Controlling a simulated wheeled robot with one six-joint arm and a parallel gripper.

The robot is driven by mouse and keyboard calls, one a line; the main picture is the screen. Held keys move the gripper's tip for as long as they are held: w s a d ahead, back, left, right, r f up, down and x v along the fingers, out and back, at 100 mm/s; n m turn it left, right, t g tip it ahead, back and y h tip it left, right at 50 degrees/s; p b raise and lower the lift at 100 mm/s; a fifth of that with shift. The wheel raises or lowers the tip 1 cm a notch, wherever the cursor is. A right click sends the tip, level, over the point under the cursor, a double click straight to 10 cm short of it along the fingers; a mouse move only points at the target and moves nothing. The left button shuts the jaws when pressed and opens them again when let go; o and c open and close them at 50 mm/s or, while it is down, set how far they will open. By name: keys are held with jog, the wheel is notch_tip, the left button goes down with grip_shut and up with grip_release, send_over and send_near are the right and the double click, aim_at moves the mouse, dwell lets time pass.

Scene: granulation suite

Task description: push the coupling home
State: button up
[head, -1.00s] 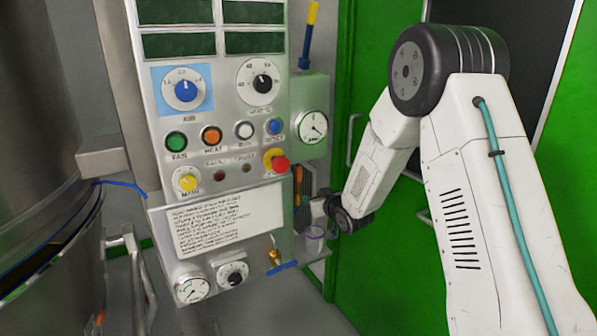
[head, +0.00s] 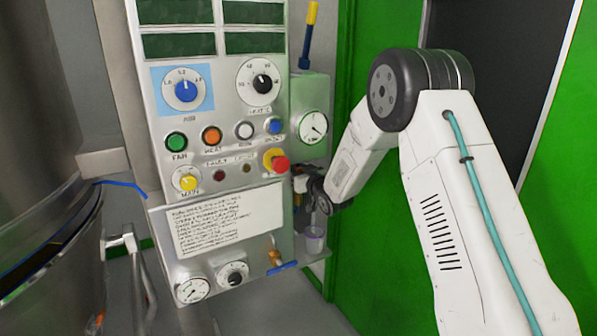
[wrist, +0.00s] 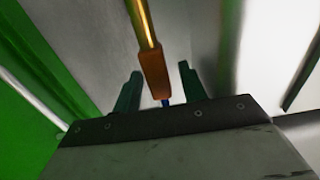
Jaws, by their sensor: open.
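In the wrist view an orange-brown fitting (wrist: 154,72), likely the coupling, hangs on the end of a bright yellow-orange tube (wrist: 143,22). A small blue piece (wrist: 166,102) shows just below it. My gripper (wrist: 159,70) is open, with one dark green finger on each side of the fitting and gaps between. In the head view my gripper (head: 301,184) is at the panel's right side, below the gauge box. The fitting is mostly hidden there. I cannot tell whether it is fully seated.
The control panel (head: 222,150) has knobs and a red emergency button (head: 280,164) close to my gripper. A brass valve with a blue handle (head: 283,267) and a clear cup (head: 314,240) are below. A green door (head: 385,265) stands to the right; a steel vessel (head: 45,150) to the left.

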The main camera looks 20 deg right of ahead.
grip_shut()
jog(key=shift+s+f, duration=0.1)
jog(key=shift+f, duration=2.2)
grip_release()
jog(key=shift+f, duration=0.1)
jog(key=v, duration=0.7)
jog(key=shift+s+d, duration=0.15)
jog(key=shift+s, duration=0.15)
